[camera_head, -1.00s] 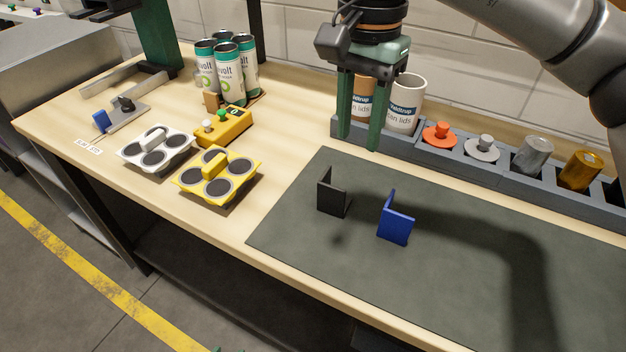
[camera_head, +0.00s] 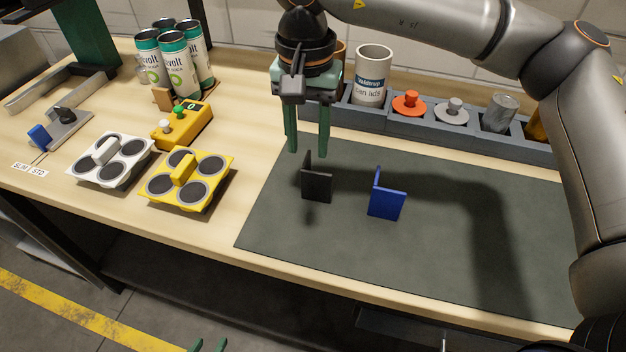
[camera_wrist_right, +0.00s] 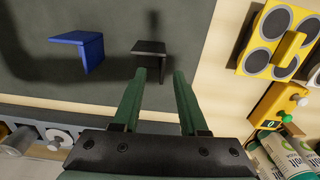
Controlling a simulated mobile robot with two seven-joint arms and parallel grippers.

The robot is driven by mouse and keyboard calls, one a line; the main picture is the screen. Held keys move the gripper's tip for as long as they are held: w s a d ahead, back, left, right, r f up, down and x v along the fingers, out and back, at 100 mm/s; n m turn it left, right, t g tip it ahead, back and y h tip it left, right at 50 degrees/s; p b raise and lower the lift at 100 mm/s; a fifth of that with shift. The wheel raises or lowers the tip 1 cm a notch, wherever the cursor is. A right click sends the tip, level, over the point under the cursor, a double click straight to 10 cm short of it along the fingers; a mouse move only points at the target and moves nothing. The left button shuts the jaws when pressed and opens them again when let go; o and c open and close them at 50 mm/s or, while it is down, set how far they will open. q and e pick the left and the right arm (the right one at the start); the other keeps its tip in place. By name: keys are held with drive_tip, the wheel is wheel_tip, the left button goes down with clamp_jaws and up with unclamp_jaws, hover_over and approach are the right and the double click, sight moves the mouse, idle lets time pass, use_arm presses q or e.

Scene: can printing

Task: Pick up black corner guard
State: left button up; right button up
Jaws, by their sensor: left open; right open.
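The black corner guard (camera_head: 316,187) stands upright on the dark grey mat (camera_head: 290,230), left of a blue corner guard (camera_head: 386,203). My right gripper (camera_head: 308,153) is open and empty, pointing down, with its fingertips above and just behind the black guard. The blue guard (camera_wrist_right: 80,48) is further left there.
A yellow four-ring holder (camera_head: 215,165) and a white one (camera_head: 128,178) stand left of the mat. A grey rack (camera_head: 420,122) with a can-lids cup (camera_head: 371,75) and knobbed pieces runs behind it. Several cans (camera_head: 190,60) stand at back left. The mat's right part is clear.

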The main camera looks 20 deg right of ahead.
sight(305, 163)
drive_tip(key=f, duration=0.5)
drive_tip(key=shift+s+a+f, duration=0.1)
drive_tip(key=shift+a+f, duration=0.2)
drive_tip(key=shift+c, duration=0.2)
clamp_jaws()
